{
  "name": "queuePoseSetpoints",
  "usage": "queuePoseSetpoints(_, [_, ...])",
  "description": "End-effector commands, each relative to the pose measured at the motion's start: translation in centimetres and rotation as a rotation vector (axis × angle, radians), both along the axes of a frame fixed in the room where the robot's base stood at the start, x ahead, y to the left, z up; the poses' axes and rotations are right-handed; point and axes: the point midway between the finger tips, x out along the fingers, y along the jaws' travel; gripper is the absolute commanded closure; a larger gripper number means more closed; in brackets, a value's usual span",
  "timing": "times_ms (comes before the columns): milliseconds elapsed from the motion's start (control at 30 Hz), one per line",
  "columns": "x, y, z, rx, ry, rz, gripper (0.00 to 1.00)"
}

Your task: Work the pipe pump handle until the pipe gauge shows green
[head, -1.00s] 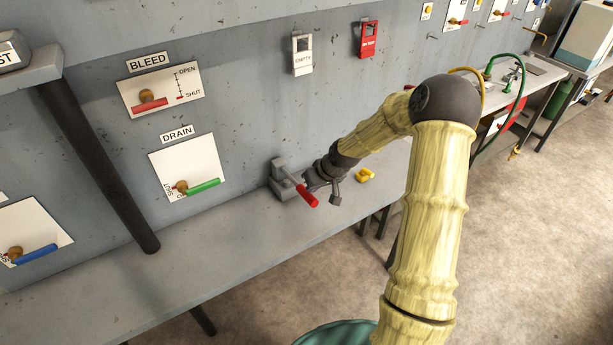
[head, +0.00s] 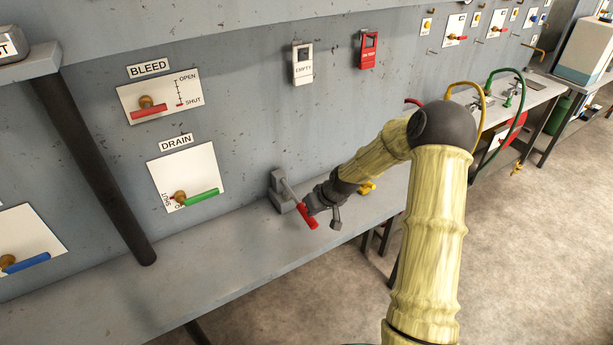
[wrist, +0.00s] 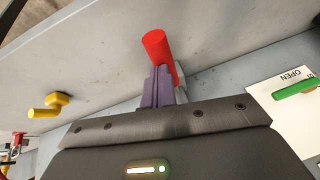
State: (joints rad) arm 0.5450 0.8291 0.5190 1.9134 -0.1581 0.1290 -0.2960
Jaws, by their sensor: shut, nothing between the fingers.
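The pump on the bench has a grey body (head: 281,192) against the wall and a handle with a red grip (head: 308,216) at its outer end. My gripper (head: 311,208) is at the red grip, on its right side. In the wrist view the shut fingers (wrist: 157,88) point at the red grip (wrist: 157,45) and overlap its lower part. I cannot tell whether they touch it. No gauge that I can identify as the pipe gauge shows in these views.
The BLEED panel (head: 185,88) and DRAIN panel (head: 203,168) are on the wall to the left. A yellow fitting (head: 367,187) sits right of my gripper. The bench (head: 215,250) is clear left of the pump.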

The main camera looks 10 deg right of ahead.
Motion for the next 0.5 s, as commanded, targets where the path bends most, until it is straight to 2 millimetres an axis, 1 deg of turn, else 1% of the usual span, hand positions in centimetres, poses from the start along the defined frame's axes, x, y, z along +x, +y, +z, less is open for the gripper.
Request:
queuePoseSetpoints(33, [-1.0,0.3,-1.3,0.006,0.034,0.008,1.00])
queuePoseSetpoints(167, [-1.0,0.2,-0.8,0.006,0.032,0.007,1.00])
queuePoseSetpoints(267, [-1.0,0.1,0.1,0.005,0.028,0.007,1.00])
queuePoseSetpoints(500, [-0.9,-0.5,3.5,0.003,0.010,0.008,1.00])
